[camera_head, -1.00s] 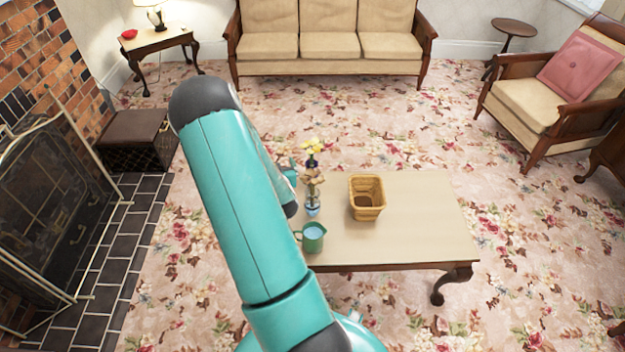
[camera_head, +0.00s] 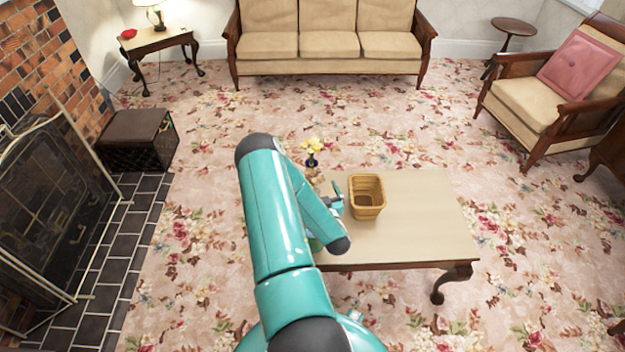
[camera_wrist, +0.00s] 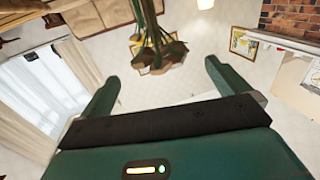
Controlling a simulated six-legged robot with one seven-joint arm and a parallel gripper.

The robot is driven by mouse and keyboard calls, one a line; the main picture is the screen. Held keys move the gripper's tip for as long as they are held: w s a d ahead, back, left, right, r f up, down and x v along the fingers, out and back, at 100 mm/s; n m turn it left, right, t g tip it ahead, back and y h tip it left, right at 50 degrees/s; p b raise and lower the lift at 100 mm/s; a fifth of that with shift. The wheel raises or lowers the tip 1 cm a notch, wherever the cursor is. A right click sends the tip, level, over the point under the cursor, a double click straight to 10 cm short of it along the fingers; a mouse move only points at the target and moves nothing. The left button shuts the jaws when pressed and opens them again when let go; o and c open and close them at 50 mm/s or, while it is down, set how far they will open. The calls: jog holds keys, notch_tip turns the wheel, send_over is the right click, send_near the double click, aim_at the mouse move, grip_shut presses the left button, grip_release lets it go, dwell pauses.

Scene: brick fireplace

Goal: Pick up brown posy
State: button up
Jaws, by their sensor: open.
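The brown posy (camera_head: 313,177) stands on the coffee table. In the camera_head view only its top shows, and my arm hides its vase. In the camera_wrist view the brown posy (camera_wrist: 158,56) hangs inverted at the top, its green stems running up out of the picture. My gripper (camera_head: 335,198) is just right of the posy, between it and the basket. In the camera_wrist view my gripper (camera_wrist: 160,76) is open, with a finger on each side and the blooms beyond the gap; nothing is held.
A yellow woven basket (camera_head: 367,200) stands close right of my gripper on the coffee table (camera_head: 425,215). Yellow flowers in a dark vase (camera_head: 312,152) stand just behind the posy. A green mug (camera_head: 315,244) is mostly hidden by my arm. The table's right half is clear.

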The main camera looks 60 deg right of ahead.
aim_at(312, 174)
jog(key=x, duration=0.8)
jog(key=shift+a, duration=0.1)
jog(key=c, duration=1)
